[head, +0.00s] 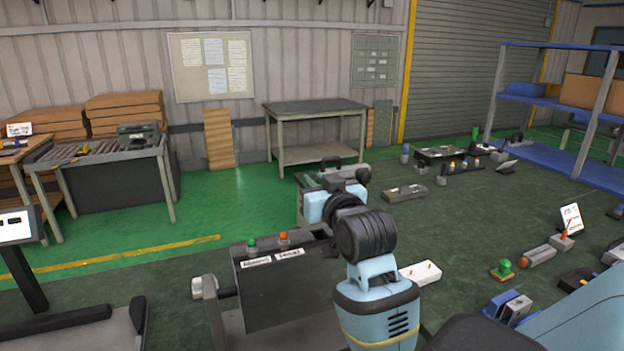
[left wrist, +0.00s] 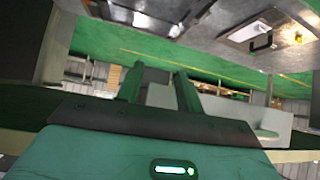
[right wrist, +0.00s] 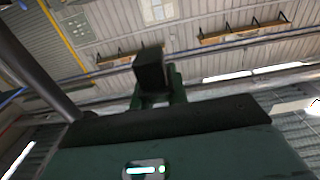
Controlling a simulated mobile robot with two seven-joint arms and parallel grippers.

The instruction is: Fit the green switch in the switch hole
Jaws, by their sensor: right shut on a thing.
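My right gripper (right wrist: 158,95) is shut on a dark, box-shaped block (right wrist: 150,72) in the right wrist view. Only its dark faces show, so I cannot tell whether it is the green switch. The panel has a green knob (head: 251,246) and an orange knob (head: 284,238), with white labels in front. I cannot make out the switch hole. My left gripper (left wrist: 158,88) is open and empty in the left wrist view, with its fingers apart.
A grey bench (head: 316,107) stands behind. Green floor lies open at left.

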